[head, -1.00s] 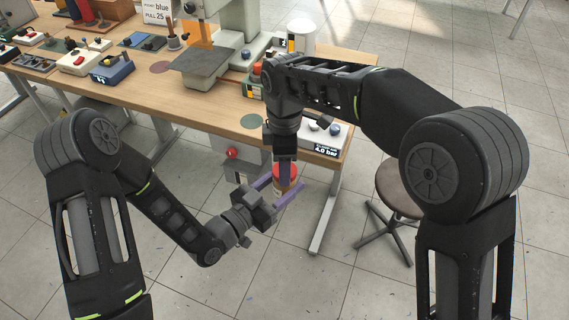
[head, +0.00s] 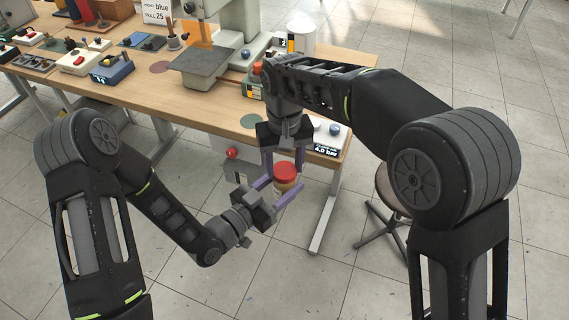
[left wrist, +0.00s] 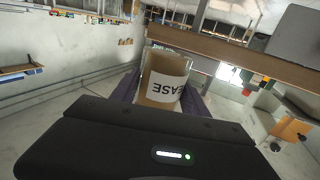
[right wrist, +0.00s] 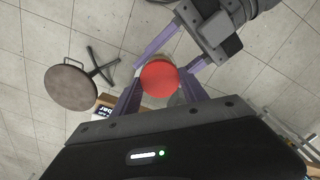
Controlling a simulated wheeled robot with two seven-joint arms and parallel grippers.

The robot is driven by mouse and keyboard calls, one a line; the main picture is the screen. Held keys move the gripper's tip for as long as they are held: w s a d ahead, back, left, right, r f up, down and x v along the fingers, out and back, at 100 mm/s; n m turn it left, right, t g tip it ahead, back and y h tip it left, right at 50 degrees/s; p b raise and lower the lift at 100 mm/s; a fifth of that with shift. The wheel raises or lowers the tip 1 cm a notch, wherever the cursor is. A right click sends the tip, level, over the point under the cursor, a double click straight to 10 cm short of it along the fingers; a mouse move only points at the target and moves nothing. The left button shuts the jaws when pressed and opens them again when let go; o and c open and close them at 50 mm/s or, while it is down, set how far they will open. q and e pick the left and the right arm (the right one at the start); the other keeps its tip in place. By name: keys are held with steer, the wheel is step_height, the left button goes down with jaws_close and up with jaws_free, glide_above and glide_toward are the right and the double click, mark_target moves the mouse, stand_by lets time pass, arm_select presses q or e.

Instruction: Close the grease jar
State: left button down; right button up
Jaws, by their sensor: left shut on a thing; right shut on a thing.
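The grease jar (head: 284,187) hangs upright in the air in front of the bench, with its red lid (head: 285,169) on top. My left gripper (head: 284,185) is shut on the jar body from the side. The left wrist view shows the brown jar (left wrist: 162,82) with a white label between the fingers; the lid cannot be made out there. My right gripper (head: 284,160) points down from above and is shut on the lid. In the right wrist view the round lid (right wrist: 159,79) sits between its fingers and hides most of the jar. I cannot tell how tightly the lid sits.
The wooden bench (head: 215,115) stands behind, with a pressure display box (head: 327,136), a press (head: 203,68) and several control boxes on it. A stool (head: 392,190) stands at the right. Floor is free below the jar.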

steer(key=o, duration=1.6)
steer(key=shift+r, duration=3.75)
steer(key=s+d+f+m+g, duration=0.1)
steer(key=d+f+m, duration=0.15)
steer(key=d, duration=0.25)
steer(key=d+f+m+g, duration=0.1)
steer(key=d+f+m, duration=0.1)
steer(key=d+m, duration=0.2)
steer(key=s+d+f+m+y, duration=0.1)
steer(key=s+d+f, duration=0.15)
steer(key=f, duration=0.65)
steer(key=s+d+f+m, duration=0.2)
steer(key=d+f, duration=0.2)
steer(key=f, duration=0.6)
steer(key=s+a+f+n+t+y, duration=0.1)
steer(key=s+f, duration=0.4)
steer(key=s+a+f+n+t+y, duration=0.1)
steer(key=s+f, duration=0.4)
steer(key=s, duration=0.1)
steer(key=s+a+f+n+y, duration=0.1)
steer(key=s+f, duration=0.3)
steer(key=s, duration=0.2)
steer(key=shift+a+f+n+t, duration=0.35)
steer(key=shift+a+f+t, duration=0.05)
